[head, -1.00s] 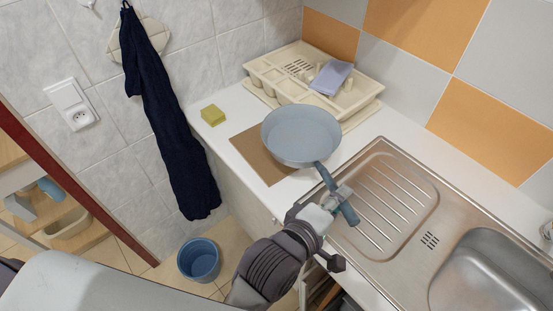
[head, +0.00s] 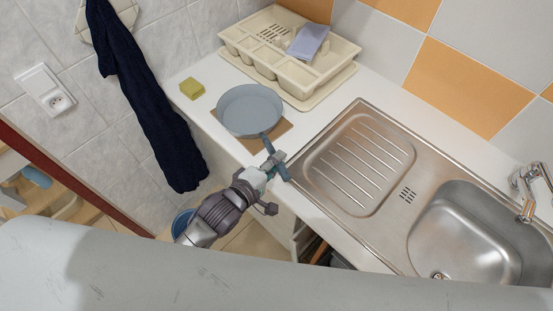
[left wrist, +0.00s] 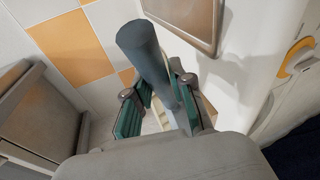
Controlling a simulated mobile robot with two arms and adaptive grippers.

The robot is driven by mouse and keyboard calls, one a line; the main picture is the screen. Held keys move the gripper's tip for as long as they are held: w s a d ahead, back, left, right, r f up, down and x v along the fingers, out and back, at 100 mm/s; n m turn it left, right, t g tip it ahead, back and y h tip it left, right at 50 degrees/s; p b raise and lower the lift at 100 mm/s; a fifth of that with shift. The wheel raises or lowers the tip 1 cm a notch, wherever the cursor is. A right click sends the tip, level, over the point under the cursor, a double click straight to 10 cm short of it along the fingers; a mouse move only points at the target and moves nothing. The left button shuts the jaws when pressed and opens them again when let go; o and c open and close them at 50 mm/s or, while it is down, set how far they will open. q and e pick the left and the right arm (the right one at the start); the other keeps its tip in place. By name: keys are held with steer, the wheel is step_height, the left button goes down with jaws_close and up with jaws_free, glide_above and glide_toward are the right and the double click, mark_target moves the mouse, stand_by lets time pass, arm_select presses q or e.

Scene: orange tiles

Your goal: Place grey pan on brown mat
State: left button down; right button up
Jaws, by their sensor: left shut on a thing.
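The grey pan (head: 250,108) is over the brown mat (head: 274,137) on the white counter in the head view. The pan covers most of the mat, and only its right and lower edges show. I cannot tell whether the pan's base touches it. My left gripper (head: 273,166) is shut on the pan's handle, which points down and right towards the sink. In the left wrist view the handle (left wrist: 143,50) stands between the green-padded fingers of the left gripper (left wrist: 165,115). My right gripper is not in view.
A cream dish rack (head: 262,62) with a lilac cloth (head: 309,40) stands behind the pan. A yellow sponge (head: 192,88) lies left of it. The steel sink (head: 470,235) and drainer are to the right. A dark towel (head: 150,110) hangs on the left wall.

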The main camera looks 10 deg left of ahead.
arm_select(q)
steer(key=shift+f, duration=0.15)
steer(key=c, duration=1)
jaws_free()
steer(key=shift+s+a, duration=0.1)
steer(key=shift+s, duration=0.2)
steer(key=b+v, duration=0.2)
steer(key=v, duration=0.9)
steer(key=shift+s+a+r, duration=0.1)
steer(key=shift+s+r, duration=0.05)
steer(key=shift+r, duration=0.1)
